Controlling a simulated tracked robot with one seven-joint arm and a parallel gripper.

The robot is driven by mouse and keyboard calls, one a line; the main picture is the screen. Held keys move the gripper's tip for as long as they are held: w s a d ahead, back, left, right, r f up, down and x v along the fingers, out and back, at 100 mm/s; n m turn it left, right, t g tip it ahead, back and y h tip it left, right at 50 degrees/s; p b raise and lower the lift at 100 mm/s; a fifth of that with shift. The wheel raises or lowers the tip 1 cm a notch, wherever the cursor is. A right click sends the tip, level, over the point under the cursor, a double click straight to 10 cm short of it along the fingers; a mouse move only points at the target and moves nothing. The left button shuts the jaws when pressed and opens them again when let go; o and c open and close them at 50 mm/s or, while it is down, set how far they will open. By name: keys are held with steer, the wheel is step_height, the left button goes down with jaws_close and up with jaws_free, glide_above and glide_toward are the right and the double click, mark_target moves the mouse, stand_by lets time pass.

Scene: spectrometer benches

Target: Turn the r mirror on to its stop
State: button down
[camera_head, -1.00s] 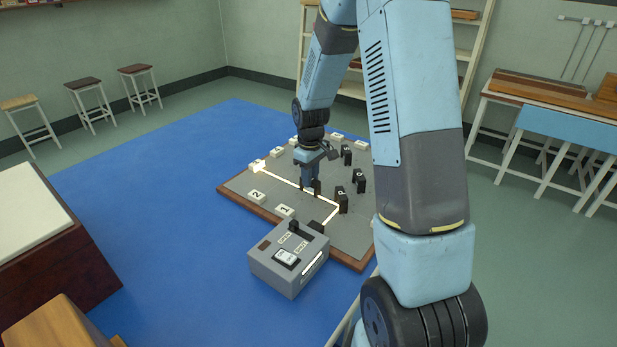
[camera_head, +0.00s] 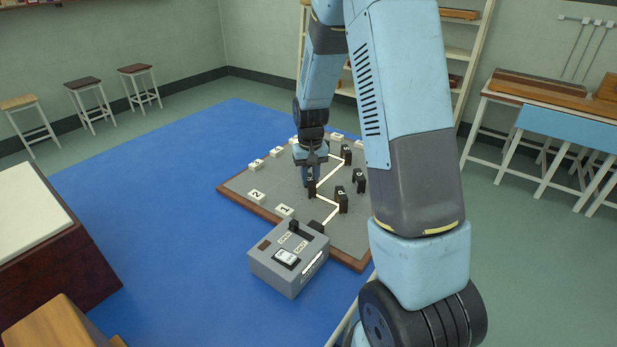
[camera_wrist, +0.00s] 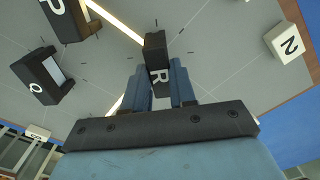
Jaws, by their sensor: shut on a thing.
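The r mirror (camera_head: 312,188) is a small black upright block on the grey board (camera_head: 240,190). In the wrist view its top shows a white R (camera_wrist: 158,76). My gripper (camera_wrist: 160,90) points down at it, with one blue finger on each side, shut on it. In the head view my gripper (camera_head: 311,176) partly covers the mirror. A bright beam runs from the grey lamp box (camera_head: 283,275) to the P mirror (camera_head: 341,201), then to the r mirror, then on to a far black mirror (camera_head: 346,154). The stop itself cannot be made out.
The Q mirror (camera_wrist: 42,80) stands close by on the board. White numbered blocks, such as 2 (camera_head: 257,197) and 1 (camera_head: 285,211), line the board's edge. Blue mat (camera_head: 150,210) lies clear to the left. Stools and benches stand farther off.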

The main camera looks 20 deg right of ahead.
mark_target(310, 179)
steer(key=shift+s+m, duration=0.15)
steer(key=shift+m, duration=0.35)
steer(key=c, duration=0.9)
jaws_free()
step_height(310, 179, up, 14)
steer(key=shift+f, duration=0.15)
steer(key=s+r+t, duration=0.3)
steer(key=s+r, duration=0.9)
steer(key=s, duration=0.1)
steer(key=s+r+t, duration=0.1)
steer(key=s, duration=0.4)
steer(key=s+r+n, duration=0.1)
steer(key=s, duration=0.4)
steer(key=s+r+t, duration=0.1)
steer(key=s, duration=0.3)
steer(key=shift+s+a+n+t, duration=0.3)
steer(key=shift+s+a+n, duration=0.05)
steer(key=shift+s+n, duration=0.05)
